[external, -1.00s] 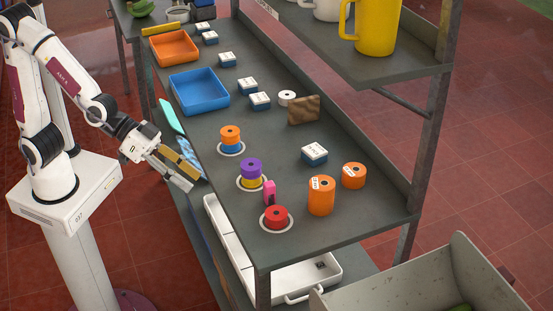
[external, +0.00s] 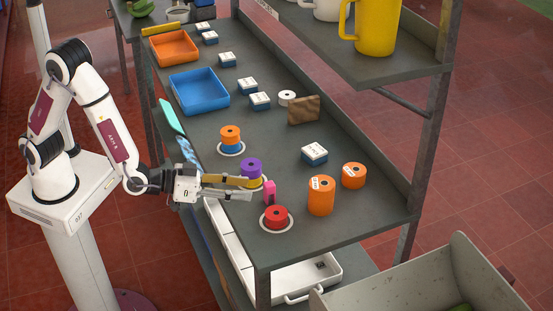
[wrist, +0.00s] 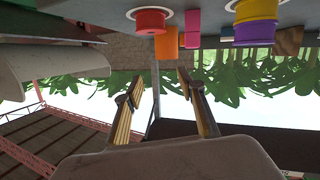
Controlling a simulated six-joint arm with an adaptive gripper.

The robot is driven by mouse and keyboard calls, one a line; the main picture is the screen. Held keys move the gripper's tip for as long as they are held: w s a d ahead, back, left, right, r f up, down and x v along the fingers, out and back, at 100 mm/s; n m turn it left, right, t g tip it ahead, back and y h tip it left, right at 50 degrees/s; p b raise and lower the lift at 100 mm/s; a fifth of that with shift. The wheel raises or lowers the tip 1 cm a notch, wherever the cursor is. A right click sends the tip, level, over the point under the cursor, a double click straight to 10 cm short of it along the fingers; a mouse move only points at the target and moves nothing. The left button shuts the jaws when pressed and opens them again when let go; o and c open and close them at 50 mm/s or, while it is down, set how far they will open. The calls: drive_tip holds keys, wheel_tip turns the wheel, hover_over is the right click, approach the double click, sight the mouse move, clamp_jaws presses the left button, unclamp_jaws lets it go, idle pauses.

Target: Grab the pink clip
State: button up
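The pink clip (external: 269,192) stands upright on the grey shelf, between the purple-and-yellow spool stack (external: 251,169) and the red spool (external: 277,216). In the wrist view the pink clip (wrist: 192,24) is at the top, left of the purple spool (wrist: 256,32). My gripper (external: 256,189) reaches over the shelf's near edge from the left, its fingertips just left of the clip. It also shows in the wrist view (wrist: 160,78), with its two fingers apart and nothing between them. In the external view the fingers partly cover the stack's yellow lower part.
Orange spools (external: 320,196) stand right of the clip, and an orange-and-blue stack (external: 230,140) is farther back. Blue (external: 199,91) and orange (external: 174,47) trays lie at the far end. A white drawer-like tray (external: 318,276) is below the shelf.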

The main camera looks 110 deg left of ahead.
sight(264, 186)
drive_tip(key=a+f+y, duration=0.1)
drive_tip(key=f, duration=0.1)
drive_tip(key=s+a+f+y, duration=0.1)
drive_tip(key=a+f+y, duration=0.1)
drive_tip(key=shift+s+a+n+y, duration=0.1)
drive_tip(key=shift+a+n+y, duration=0.2)
drive_tip(key=shift+n, duration=0.1)
drive_tip(key=shift+s+a+f+y, duration=0.4)
drive_tip(key=shift+s+f+y, duration=0.05)
drive_tip(key=shift+y, duration=0.25)
drive_tip(key=shift+x, duration=1.3)
drive_tip(key=shift+f+x, duration=0.2)
drive_tip(key=shift+x, duration=1.1)
drive_tip(key=shift+f+x, duration=0.25)
drive_tip(key=shift+x, duration=1.05)
drive_tip(key=shift+w+d, duration=0.15)
